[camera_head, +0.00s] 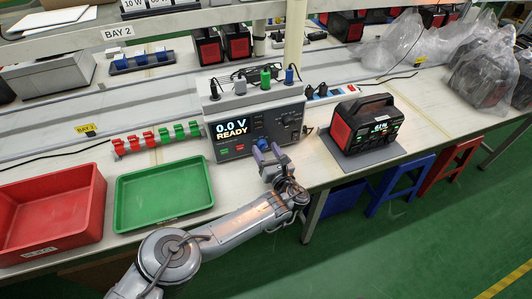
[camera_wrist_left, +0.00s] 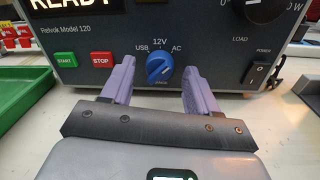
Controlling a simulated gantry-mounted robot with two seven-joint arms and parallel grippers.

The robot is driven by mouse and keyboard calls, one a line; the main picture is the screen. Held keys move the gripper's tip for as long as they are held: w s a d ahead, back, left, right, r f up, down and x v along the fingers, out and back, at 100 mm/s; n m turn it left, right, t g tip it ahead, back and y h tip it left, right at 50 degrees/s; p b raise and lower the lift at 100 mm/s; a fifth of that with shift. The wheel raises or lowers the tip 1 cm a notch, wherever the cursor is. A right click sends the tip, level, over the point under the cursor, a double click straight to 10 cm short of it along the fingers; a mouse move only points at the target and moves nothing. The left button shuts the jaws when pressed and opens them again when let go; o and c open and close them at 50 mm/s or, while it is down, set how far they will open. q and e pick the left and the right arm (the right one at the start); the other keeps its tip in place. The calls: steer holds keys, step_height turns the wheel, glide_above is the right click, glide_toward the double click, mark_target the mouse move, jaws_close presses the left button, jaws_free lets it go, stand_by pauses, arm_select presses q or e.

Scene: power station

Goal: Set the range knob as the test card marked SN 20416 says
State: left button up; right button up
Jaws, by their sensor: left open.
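The tester (camera_head: 258,125) is a grey box with a dark front panel reading "0.0 V READY". Its blue range knob (camera_wrist_left: 160,68) shows in the left wrist view, with USB, 12V and AC printed around it. I cannot surely tell which mark its pointer faces. My left gripper (camera_head: 267,154) is open in front of the panel. Its lavender fingers stand either side of the knob in the wrist view, with gaps on both sides and no visible grip. I cannot make out a test card marked SN 20416. My right gripper is out of view.
A power station (camera_head: 366,122) stands on a grey mat right of the tester. A green tray (camera_head: 165,218) and red bin (camera_head: 50,213) are at left. START and STOP buttons (camera_wrist_left: 102,59), a larger load knob (camera_wrist_left: 262,8) and power switch (camera_wrist_left: 255,73) flank the range knob.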

arm_select(q)
steer(key=shift+w+a, duration=0.1)
steer(key=shift+w, duration=0.15)
steer(key=c, duration=1)
steer(key=shift+c, duration=0.2)
